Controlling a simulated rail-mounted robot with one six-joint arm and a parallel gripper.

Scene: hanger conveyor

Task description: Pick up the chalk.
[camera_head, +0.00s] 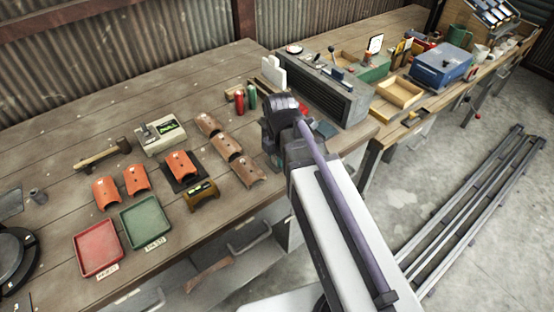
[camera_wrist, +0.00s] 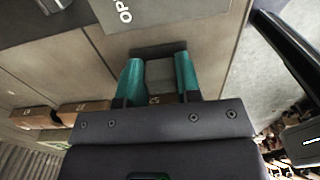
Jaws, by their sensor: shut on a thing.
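My gripper (camera_wrist: 158,65) shows in the wrist view with two teal fingers shut on a small pale grey block (camera_wrist: 160,73), which I take to be the chalk. The block sits between the fingers, and its lower part is hidden by the gripper body. A dark grey bar-like patch (camera_wrist: 158,49) lies just beyond the fingertips; I cannot tell whether it is an object or a shadow. In the head view, my wrist is above the bench's right part, and the fingers and chalk are hidden there.
The wooden bench (camera_head: 75,152) holds several orange curved tiles (camera_head: 136,179), a red tray (camera_head: 97,247), a green tray (camera_head: 146,222), a mallet (camera_head: 103,153) and red and green cylinders (camera_head: 246,98). A long grey unit (camera_head: 325,88) stands behind my wrist. A blue box (camera_head: 441,66) is farther right.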

